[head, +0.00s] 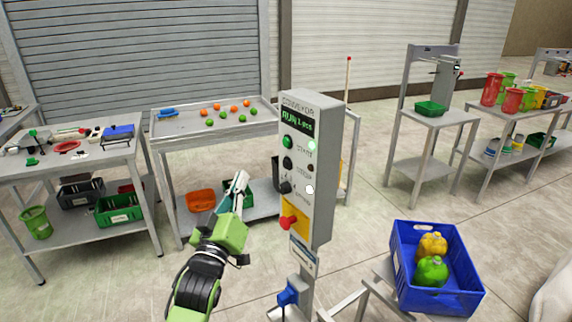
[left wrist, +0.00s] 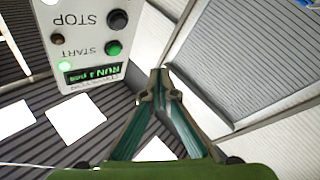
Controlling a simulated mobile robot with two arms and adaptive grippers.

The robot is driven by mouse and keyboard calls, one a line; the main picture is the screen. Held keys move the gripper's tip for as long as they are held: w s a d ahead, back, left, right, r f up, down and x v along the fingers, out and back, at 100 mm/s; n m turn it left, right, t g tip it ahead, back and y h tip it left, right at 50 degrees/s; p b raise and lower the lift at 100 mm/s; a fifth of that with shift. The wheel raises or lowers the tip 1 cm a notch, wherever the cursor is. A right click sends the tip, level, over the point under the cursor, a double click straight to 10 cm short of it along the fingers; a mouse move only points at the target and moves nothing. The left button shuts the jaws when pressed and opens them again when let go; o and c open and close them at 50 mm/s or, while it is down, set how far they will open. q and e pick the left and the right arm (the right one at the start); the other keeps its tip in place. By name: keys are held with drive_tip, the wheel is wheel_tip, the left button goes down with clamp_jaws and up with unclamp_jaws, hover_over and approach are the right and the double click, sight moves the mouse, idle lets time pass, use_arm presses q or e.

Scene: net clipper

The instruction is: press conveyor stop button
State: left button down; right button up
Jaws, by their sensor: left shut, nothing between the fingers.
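The grey control box (head: 325,165) stands upright on a post at the middle of the head view. Its black stop button (head: 287,162) sits below the green start button (head: 288,142), with an unlit dark red lamp at its right. In the left wrist view the panel is upside down, with the black stop button (left wrist: 117,19) beside the STOP label. The display (left wrist: 92,74) reads RUN. My left gripper (head: 241,176) is shut and empty, left of the box and apart from it. Its closed fingertips (left wrist: 160,74) point past the panel's side. My right gripper is not visible.
A red knob (head: 290,222) on yellow is lower on the box. A blue crate (head: 438,297) with two jugs stands at right. A table (head: 160,130) with orange and green balls stands behind my gripper. Open floor (head: 370,175) lies right of the box.

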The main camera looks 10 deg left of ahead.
use_arm(q)
drive_tip(key=shift+w, duration=0.1)
drive_tip(key=b, duration=0.3)
approach(282, 153)
drive_tip(key=w+a, duration=0.2)
drive_tip(key=shift+w+d+r, duration=0.55)
drive_tip(key=shift+w, duration=0.05)
idle(1.0)
drive_tip(key=shift+w+d, duration=0.3)
drive_tip(key=shift+w+d, duration=0.3)
drive_tip(key=shift+w, duration=0.05)
idle(0.8)
drive_tip(key=shift+s+a, duration=0.15)
drive_tip(key=shift+s+a+p, duration=0.3)
drive_tip(key=shift+s+a, duration=0.15)
drive_tip(key=shift+s, duration=0.1)
